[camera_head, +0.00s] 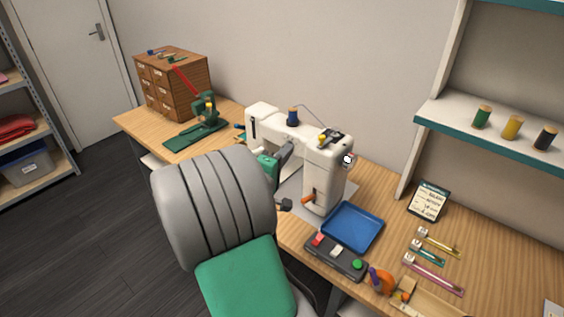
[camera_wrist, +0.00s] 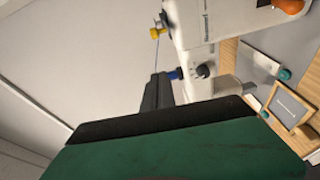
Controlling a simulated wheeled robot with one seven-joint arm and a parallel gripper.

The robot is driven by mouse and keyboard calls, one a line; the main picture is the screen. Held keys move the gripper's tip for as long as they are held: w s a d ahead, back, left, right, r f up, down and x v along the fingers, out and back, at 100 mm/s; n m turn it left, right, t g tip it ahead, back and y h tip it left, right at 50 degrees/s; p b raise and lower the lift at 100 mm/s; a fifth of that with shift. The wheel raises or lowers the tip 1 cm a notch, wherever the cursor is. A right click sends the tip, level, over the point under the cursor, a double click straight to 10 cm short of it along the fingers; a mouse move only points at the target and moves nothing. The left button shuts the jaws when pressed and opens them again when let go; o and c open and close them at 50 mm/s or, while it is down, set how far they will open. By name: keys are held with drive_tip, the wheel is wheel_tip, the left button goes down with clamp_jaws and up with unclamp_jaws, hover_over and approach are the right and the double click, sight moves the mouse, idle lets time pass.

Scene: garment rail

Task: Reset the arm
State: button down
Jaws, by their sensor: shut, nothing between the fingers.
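My gripper (camera_head: 285,153) is partly hidden behind my large grey and green arm links, just in front of the white sewing machine (camera_head: 321,178). In the wrist view the dark fingers of my gripper (camera_wrist: 157,80) are shut and hold nothing. They point at the body of the sewing machine (camera_wrist: 208,62), which shows a dark dial and a blue knob. The fingertips look close to the machine; I cannot tell whether they touch it.
The bench (camera_head: 377,187) carries a blue tray (camera_head: 352,227), a button panel (camera_head: 336,257) and a label card (camera_head: 429,201). A wooden drawer cabinet (camera_head: 182,88) stands at the far left. A shelf (camera_head: 455,118) with thread spools rises at the right. Dark floor lies open at left.

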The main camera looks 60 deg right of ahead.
drive_tip(key=shift+a, duration=1.1)
